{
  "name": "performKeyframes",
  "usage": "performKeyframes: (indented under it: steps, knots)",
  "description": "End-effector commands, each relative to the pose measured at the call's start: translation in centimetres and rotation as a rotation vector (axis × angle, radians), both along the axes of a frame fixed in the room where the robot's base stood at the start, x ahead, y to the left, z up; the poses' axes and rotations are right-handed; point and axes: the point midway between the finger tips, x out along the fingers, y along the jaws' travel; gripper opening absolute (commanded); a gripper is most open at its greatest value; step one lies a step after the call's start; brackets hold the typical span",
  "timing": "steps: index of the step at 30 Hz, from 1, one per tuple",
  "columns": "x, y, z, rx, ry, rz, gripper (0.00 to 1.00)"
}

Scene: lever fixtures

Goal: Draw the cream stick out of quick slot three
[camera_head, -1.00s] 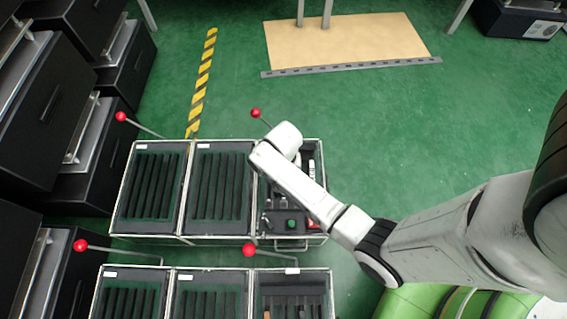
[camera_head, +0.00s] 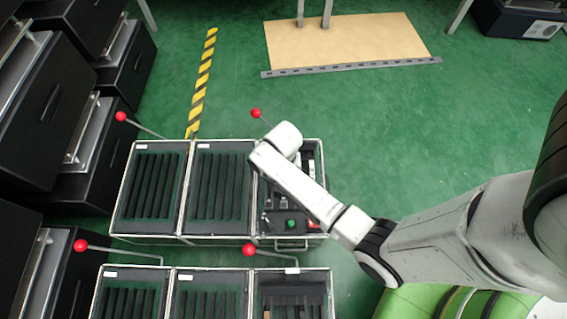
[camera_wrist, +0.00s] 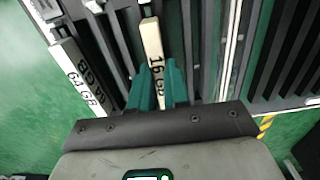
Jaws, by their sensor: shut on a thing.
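The cream stick (camera_wrist: 153,45), marked 16 GB, lies between the green fingers of my gripper (camera_wrist: 160,85) in the wrist view. The gripper is shut on it. The stick's far end points to the top of the picture, towards the dark slots; I cannot tell whether it is still seated in one. A white stick (camera_wrist: 78,73) marked 64 GB and a dark stick (camera_wrist: 93,68) lie to the left of my gripper. In the head view, my arm covers the gripper and the stick over the right-hand bay (camera_head: 268,222) of the rear fixture.
Ribbed dark panels (camera_head: 155,185) fill the bays to the left. Levers with red balls (camera_head: 255,113) stand up around the fixtures. A front fixture (camera_head: 292,283) stands nearer. Black cabinets (camera_head: 60,95) line the left.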

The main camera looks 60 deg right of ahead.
Motion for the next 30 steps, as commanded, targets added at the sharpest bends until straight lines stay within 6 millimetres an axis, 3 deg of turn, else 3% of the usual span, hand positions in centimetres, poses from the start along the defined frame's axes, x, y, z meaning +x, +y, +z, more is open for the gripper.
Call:
performKeyframes:
  steps: [30]
  knots:
    - [0.01, -0.01, 0.75, 0.000, 0.000, 0.000, 0.00]
